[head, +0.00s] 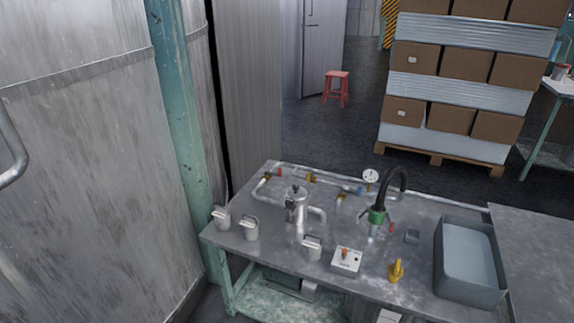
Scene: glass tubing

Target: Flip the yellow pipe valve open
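A metal workbench (345,222) stands in the lower middle of the head view with glass and metal fittings on it. A small upright yellow piece (396,270), shaped like a valve or handle, stands near the bench's front edge. A small yellow fitting (311,177) sits on the pipework along the back edge. Another yellowish fitting (341,198) is in the middle of the back. I cannot tell which is the pipe valve, or whether any is open; all are too small to read. Neither of my grippers is in view.
A grey basin (470,265) takes up the bench's right end. A large tank (90,160) fills the left.

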